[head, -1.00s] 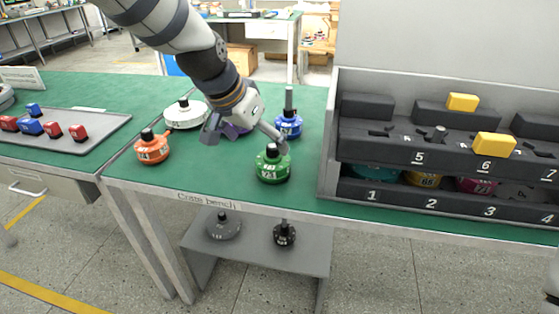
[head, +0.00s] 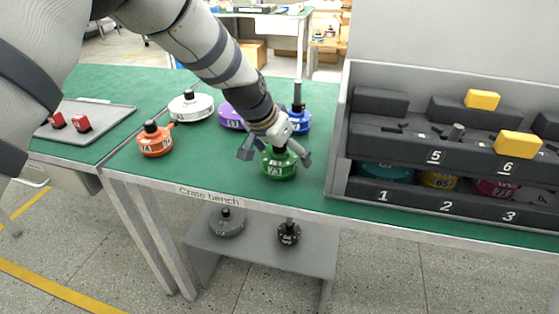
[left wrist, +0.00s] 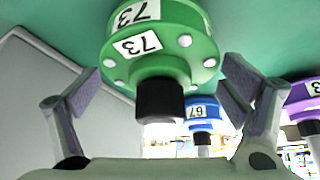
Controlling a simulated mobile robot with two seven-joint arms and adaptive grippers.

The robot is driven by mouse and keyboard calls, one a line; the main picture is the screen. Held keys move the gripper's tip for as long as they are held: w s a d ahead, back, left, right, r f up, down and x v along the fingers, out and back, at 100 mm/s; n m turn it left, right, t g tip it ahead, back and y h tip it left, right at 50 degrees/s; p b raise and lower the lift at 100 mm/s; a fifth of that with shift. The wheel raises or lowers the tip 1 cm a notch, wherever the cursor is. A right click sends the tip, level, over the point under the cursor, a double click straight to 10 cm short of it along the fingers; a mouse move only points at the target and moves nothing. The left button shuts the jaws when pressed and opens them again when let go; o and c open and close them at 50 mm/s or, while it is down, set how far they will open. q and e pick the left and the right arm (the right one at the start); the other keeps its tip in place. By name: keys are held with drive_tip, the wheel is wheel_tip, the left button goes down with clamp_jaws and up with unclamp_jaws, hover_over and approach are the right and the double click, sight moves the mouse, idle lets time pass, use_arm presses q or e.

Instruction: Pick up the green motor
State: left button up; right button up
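The green motor (head: 279,165), labelled 73, stands upright on the green bench top near its front edge. My left gripper (head: 275,157) is directly above it with its fingers spread to either side of the motor's top. In the left wrist view the green motor (left wrist: 160,45) shows upside down, its black shaft pointing toward the palm. The open fingers of the left gripper (left wrist: 160,90) stand apart on both sides, with gaps to the motor. My right gripper does not show.
A blue motor (head: 297,120) and a purple motor (head: 231,117) stand close behind. A white motor (head: 191,106) and an orange motor (head: 154,140) are to the left. A grey numbered rack (head: 345,150) rises to the right. Dark motors sit on the lower shelf (head: 262,250).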

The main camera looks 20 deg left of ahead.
use_arm(q)
drive_tip(key=c, duration=1.7)
drive_tip(key=shift+r, duration=0.1)
